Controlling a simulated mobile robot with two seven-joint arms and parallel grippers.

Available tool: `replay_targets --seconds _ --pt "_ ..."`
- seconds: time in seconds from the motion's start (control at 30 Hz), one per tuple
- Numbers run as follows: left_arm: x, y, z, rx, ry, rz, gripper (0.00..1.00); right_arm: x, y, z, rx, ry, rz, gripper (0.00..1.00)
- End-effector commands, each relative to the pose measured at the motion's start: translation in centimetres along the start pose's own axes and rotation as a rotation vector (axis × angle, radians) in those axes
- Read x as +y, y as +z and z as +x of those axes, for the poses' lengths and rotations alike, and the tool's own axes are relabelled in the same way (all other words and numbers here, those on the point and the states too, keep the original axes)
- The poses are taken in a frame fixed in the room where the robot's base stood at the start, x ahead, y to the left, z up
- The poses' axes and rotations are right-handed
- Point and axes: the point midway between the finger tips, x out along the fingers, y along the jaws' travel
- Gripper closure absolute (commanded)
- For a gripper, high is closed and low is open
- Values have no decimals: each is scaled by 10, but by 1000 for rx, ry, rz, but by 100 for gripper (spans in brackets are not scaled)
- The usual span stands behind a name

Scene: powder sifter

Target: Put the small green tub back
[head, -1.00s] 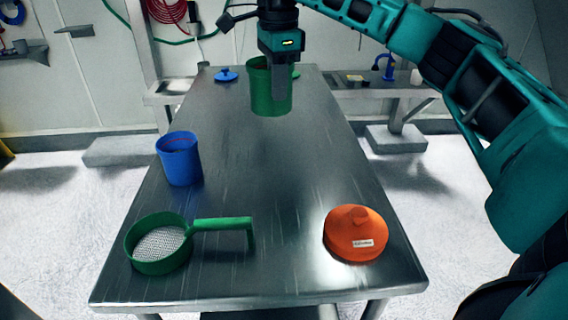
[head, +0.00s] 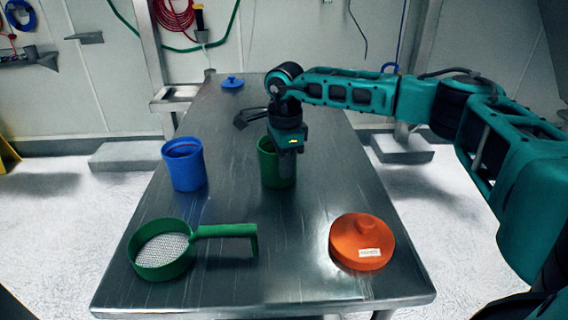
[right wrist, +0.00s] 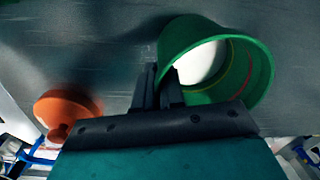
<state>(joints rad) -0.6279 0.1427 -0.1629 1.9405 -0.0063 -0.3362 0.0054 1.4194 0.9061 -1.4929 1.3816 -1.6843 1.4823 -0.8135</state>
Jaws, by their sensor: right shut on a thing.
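The small green tub (head: 268,166) is upright over the middle of the steel table, right of the blue tub. My right gripper (head: 287,165) is shut on its right-hand wall, pointing down. In the right wrist view the fingers (right wrist: 168,88) grip the near rim of the green tub (right wrist: 262,72), and white shows inside it. Whether the tub's base touches the table cannot be told. My left gripper is not in view.
On the steel table (head: 225,280) stand a blue tub (head: 185,168), a green sieve (head: 163,250) with a handle, and an orange lid (head: 361,243). A blue lid (head: 232,83) lies at the far left. Table space between the green tub and orange lid is clear.

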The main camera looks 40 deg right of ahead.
Motion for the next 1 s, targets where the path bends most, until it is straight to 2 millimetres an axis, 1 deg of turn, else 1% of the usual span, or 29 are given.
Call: replay_targets --seconds 0.2,0.33,0.37,0.6,0.87,0.97,1.0 --pt "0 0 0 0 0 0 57 -1 0 -1 -2 -3 0 100" --pt "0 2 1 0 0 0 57 -1 0 3 -2 -3 0 100" --pt "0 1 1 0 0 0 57 0 0 3 -1 -2 0 89" --pt "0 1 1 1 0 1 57 0 0 3 -1 -2 0 66" --pt "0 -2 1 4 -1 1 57 0 0 1 -1 -2 0 66" --pt "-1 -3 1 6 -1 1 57 -1 0 -6 -2 -3 0 66" --pt "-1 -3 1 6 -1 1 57 -1 0 -11 -3 -4 0 66"
